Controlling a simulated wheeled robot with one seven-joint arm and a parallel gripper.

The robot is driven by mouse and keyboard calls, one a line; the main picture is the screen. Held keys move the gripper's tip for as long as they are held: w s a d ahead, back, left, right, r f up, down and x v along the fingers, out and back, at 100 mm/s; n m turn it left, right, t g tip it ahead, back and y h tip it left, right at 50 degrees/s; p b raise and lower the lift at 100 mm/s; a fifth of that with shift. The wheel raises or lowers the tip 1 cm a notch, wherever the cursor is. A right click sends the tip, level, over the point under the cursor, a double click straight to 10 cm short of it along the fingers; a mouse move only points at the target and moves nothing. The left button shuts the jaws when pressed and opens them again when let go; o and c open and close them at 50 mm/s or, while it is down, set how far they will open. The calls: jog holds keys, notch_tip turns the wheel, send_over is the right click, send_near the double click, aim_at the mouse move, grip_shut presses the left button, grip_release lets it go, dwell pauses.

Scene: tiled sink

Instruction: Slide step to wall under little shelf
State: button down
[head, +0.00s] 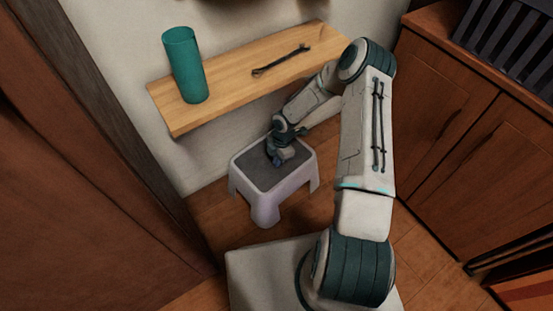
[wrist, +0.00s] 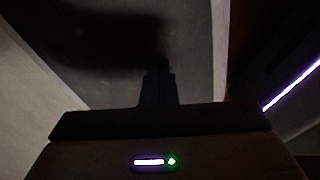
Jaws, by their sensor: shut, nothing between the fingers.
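The step (head: 268,198) is a small white stool with a dark grey top, standing upright on the wooden floor near the wall. The little shelf (head: 237,80) is a light wooden board on the wall above and behind it. My gripper (head: 276,160) is over the middle of the step's top, pointing down, its tips close to the surface; I cannot tell whether they touch. In the wrist view the shut fingers (wrist: 158,85) show dark against the step's grey top (wrist: 190,45), with its pale rim at the right.
Wooden cabinets (head: 480,140) fill the right side, with a dark rack (head: 505,40) on top. A brown wooden door (head: 90,170) is at the left.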

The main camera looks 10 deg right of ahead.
aim_at(301, 153)
jog(key=w+d, duration=0.1)
jog(key=d, duration=0.2)
jog(key=w+d+p, duration=0.1)
jog(key=w+d, duration=0.1)
jog(key=d, duration=0.2)
jog(key=w+d+p, duration=0.1)
jog(key=d, duration=0.3)
jog(key=shift+w+r, duration=0.1)
jog(key=shift+w, duration=0.05)
